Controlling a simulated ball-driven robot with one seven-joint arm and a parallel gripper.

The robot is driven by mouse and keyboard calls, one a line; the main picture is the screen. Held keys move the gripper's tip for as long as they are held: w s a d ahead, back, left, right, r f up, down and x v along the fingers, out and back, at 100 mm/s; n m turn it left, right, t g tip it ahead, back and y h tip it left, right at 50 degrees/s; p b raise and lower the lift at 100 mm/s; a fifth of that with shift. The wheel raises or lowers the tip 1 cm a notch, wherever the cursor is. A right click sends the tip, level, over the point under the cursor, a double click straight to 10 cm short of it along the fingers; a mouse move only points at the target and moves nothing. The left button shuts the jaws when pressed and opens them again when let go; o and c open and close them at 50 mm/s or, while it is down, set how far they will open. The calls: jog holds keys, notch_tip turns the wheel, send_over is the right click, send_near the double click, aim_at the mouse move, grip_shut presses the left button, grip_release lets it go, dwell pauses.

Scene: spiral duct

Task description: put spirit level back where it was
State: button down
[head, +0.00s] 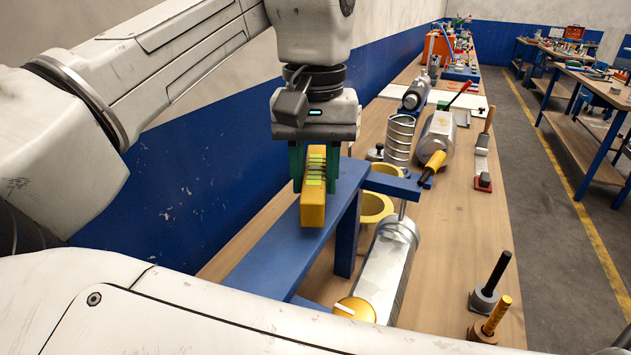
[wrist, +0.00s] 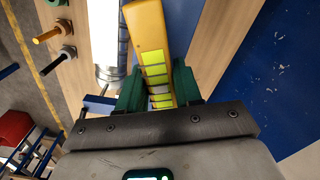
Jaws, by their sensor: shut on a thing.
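The spirit level (head: 314,196) is a yellow bar with bright green vials. My gripper (head: 315,165), with green fingers, is shut on it. In the head view it is over the blue raised shelf (head: 265,262); I cannot tell whether its lower face touches the shelf. In the wrist view the spirit level (wrist: 150,50) runs up from between the fingers (wrist: 158,92), tilted slightly in the picture. The part of the shelf behind my gripper is hidden.
A silver spiral duct (head: 388,268) lies beside the shelf, with a yellow ring (head: 375,207) behind. A coil (head: 399,138), a metal cylinder (head: 438,136) and upright handled tools (head: 490,285) stand on the wooden bench (head: 450,235). A blue and white wall (head: 190,180) is close on the left.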

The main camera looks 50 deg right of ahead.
aim_at(317, 171)
jog(key=shift+f, duration=1)
jog(key=shift+f, duration=0.2)
jog(key=c, duration=0.8)
grip_release()
jog(key=shift+o, duration=0.2)
notch_tip(317, 171, up, 12)
jog(key=shift+r, duration=0.2)
jog(key=shift+s+f, duration=0.1)
jog(key=shift+s, duration=0.05)
